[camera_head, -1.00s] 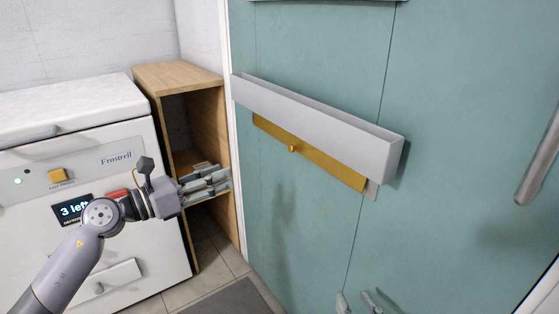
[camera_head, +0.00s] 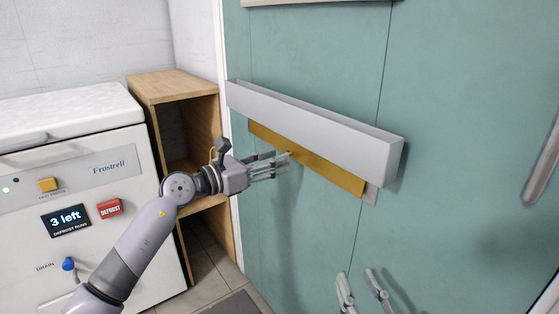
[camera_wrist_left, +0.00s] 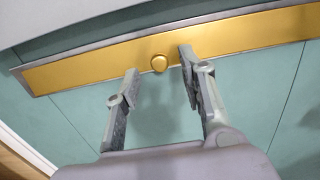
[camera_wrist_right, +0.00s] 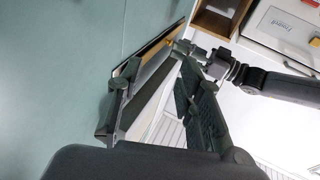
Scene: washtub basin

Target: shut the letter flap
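The brass letter flap (camera_head: 330,170) with its small round knob (camera_wrist_left: 159,63) is on the teal door, below a long grey hood (camera_head: 315,125). A grey frame edge shows around the flap. I cannot tell how far the flap stands out from the door. My left gripper (camera_head: 283,163) is at the flap. In the left wrist view its fingers are apart, one on each side of the knob; contact is not clear. My right gripper (camera_head: 361,282) is open and empty, low in front of the door; its fingers also show in the right wrist view (camera_wrist_right: 155,75).
A white freezer (camera_head: 120,215) with a display and buttons stands at the left. A wooden shelf unit (camera_head: 165,86) stands between it and the door. A metal handle (camera_head: 541,172) is on the door's right. The door below the flap is clear.

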